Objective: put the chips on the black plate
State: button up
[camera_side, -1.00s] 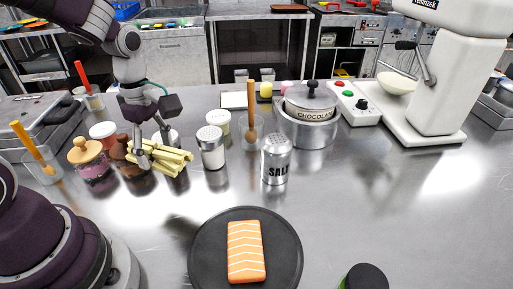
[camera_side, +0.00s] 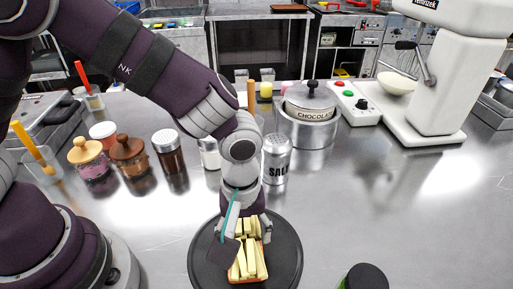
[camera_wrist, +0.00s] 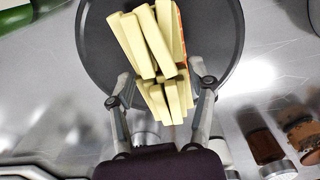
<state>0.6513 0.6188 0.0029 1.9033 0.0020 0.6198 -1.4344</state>
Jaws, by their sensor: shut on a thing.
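The chips (camera_side: 249,262) are a bundle of pale yellow sticks. My gripper (camera_side: 248,226) is over the black plate (camera_side: 204,262) and is shut on the chips, with a finger on each side of the bundle. In the wrist view the chips (camera_wrist: 147,40) stick out past the fingers of my gripper (camera_wrist: 160,98), over the black plate (camera_wrist: 222,38). An orange salmon fillet (camera_side: 233,279) lies on the plate, mostly hidden under the chips. I cannot tell whether the chips touch the fillet.
A metal salt shaker (camera_side: 276,160) stands just behind the plate. Spice jars (camera_side: 129,155) stand at the left, and a chocolate pot (camera_side: 309,115) is behind. A dark-lidded bottle (camera_side: 366,278) is at the front right.

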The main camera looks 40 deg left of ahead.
aim_at(244, 233)
jog(key=shift+f, duration=0.3)
jog(key=o, duration=1.2)
jog(key=shift+c, duration=0.2)
notch_tip(244, 233, up, 12)
jog(key=s+a+r+m+t, duration=0.2)
jog(key=a+m, duration=0.2)
jog(key=a, duration=0.3)
jog(key=s+a+r+m+t, duration=0.2)
jog(key=a+m, duration=0.3)
jog(key=a, duration=0.3)
jog(key=shift+a+r+t, duration=0.3)
jog(key=shift+r+t, duration=0.2)
jog(key=shift+t, duration=0.3)
